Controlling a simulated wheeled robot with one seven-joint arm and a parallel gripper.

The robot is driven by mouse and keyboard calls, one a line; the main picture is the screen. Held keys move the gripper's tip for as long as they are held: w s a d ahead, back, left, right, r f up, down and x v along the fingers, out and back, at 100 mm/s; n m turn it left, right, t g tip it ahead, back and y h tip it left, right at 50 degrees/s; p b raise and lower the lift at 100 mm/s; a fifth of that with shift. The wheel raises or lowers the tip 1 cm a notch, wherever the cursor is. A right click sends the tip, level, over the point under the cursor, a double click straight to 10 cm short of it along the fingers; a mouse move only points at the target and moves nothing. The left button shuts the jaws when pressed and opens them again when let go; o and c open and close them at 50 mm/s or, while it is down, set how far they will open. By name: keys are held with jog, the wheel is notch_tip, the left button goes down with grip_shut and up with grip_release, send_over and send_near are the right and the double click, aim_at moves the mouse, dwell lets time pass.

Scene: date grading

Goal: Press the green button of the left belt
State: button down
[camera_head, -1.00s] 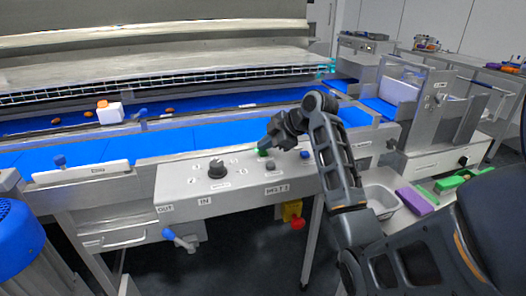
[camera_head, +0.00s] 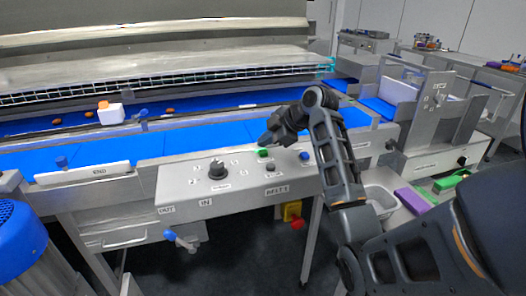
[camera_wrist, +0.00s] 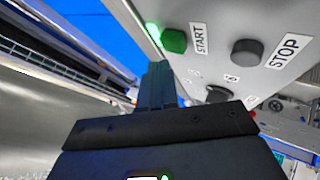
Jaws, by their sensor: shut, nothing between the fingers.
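The green button (camera_head: 263,153) sits on the sloped grey control panel (camera_head: 235,183) of the belt. In the wrist view the green button (camera_wrist: 174,40) is beside a START label, and a lit green spot shows at its left. My gripper (camera_head: 268,140) is shut and empty, just above and behind the green button in the head view. In the wrist view my gripper (camera_wrist: 158,72) has its fingertips close to the button, with a small gap seeming to lie between them. The blue belt (camera_head: 190,141) runs behind the panel.
A dark stop button (camera_wrist: 247,52) is beside the green one. A black knob (camera_head: 217,169) and a blue button (camera_head: 304,155) are also on the panel. A red emergency button (camera_head: 298,224) hangs below. A metal tray (camera_head: 381,203) stands at right.

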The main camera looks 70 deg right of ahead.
aim_at(265, 152)
jog(key=shift+r+p, duration=1.9)
jog(key=shift+r, duration=0.65)
